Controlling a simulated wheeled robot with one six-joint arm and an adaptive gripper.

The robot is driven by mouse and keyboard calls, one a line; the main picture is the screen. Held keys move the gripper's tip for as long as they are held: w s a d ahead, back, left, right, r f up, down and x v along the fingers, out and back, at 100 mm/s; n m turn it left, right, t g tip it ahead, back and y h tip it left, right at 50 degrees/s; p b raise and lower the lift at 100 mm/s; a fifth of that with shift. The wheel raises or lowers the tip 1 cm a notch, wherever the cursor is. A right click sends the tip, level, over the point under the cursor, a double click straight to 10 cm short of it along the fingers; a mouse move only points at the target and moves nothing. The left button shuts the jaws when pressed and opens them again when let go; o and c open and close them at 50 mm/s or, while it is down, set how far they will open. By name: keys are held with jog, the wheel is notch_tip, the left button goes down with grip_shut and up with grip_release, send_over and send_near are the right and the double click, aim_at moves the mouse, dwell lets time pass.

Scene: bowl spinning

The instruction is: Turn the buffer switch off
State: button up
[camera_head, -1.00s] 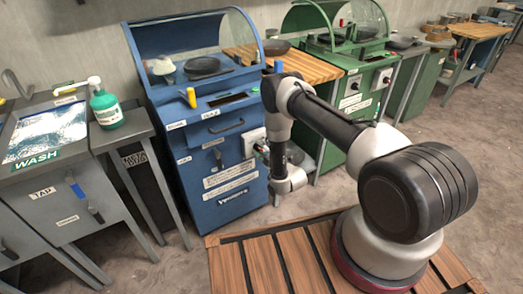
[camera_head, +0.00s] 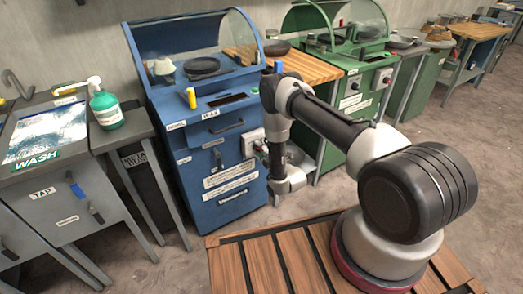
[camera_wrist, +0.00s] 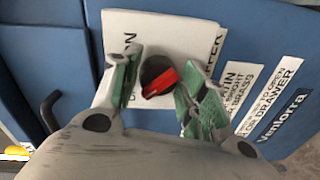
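The switch (camera_wrist: 160,78) is a round black knob with a red bar, on a white plate (camera_wrist: 122,22) on the blue machine's front in the wrist view. The red bar lies slantwise, its right end a little higher. My gripper (camera_wrist: 163,65) is open, its green-padded fingers on either side of the knob. The gaps are small, and I cannot tell whether either finger touches it. In the head view my gripper (camera_head: 262,150) is at the front of the blue machine (camera_head: 207,185), beside the white plate (camera_head: 250,140), mostly hidden by my wrist.
A drawer handle (camera_head: 228,127) and a dark lever (camera_head: 218,157) are on the blue machine's front. A green machine (camera_head: 365,85) stands to the right. A grey wash station (camera_head: 75,205) and a green soap bottle (camera_head: 107,108) are at left. Wooden slats (camera_head: 250,265) lie below.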

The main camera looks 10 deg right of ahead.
jog(key=shift+o, duration=0.8)
jog(key=v, duration=1.2)
